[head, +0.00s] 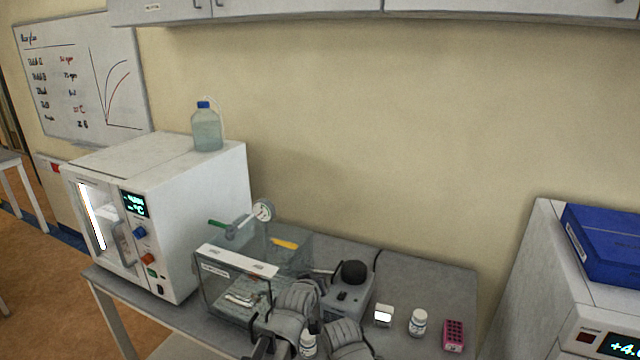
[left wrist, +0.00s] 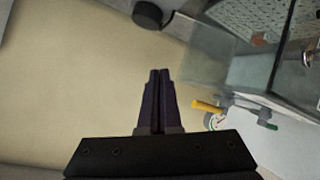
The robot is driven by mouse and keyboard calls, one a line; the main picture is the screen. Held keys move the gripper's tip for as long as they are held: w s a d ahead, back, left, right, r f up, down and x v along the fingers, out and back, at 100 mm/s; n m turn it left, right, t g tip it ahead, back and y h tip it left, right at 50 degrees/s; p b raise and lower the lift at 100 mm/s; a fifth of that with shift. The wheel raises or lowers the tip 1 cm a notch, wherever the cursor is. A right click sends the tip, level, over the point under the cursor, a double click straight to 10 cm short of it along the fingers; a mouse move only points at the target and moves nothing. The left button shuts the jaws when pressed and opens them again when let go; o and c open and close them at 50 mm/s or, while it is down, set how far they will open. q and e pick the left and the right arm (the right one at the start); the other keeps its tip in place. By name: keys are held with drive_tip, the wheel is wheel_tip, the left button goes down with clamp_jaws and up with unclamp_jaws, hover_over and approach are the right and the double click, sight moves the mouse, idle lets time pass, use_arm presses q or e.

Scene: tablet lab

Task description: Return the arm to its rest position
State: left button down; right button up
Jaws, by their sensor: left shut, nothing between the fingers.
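My left gripper (left wrist: 159,74) shows in the left wrist view with its two dark fingers together and nothing between them. It points toward a plain beige wall. In the head view, grey arm links of mine (head: 296,300) come in at the bottom middle, in front of the bench, but I cannot make out the fingertips there. My right gripper is not identifiable in either view.
A clear box (head: 204,292) with a gauge (head: 263,210) stands beside my arm; its gauge shows in the wrist view (left wrist: 214,121). A black-topped device (head: 345,300), white bottles (head: 418,322) and a pink rack (head: 453,335) are right. A white oven (head: 190,200) is left.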

use_arm(q)
drive_tip(key=s+a+f+m+g+y+b, duration=0.25)
drive_tip(key=s+f+g+b, duration=0.3)
drive_tip(key=s+f, duration=0.9)
drive_tip(key=s+a+f+m+g+y+b, duration=0.1)
drive_tip(key=s+f+g+b, duration=0.1)
drive_tip(key=s, duration=0.4)
drive_tip(key=s+a+f+m+g+y+b, duration=0.1)
drive_tip(key=s+a+f+m+g, duration=0.1)
drive_tip(key=s+f+g, duration=0.2)
drive_tip(key=shift+s+f+g+b, duration=0.4)
drive_tip(key=shift+s+f, duration=0.45)
drive_tip(key=shift+s, duration=0.4)
use_arm(e)
wheel_tip(320, 180, down, 11)
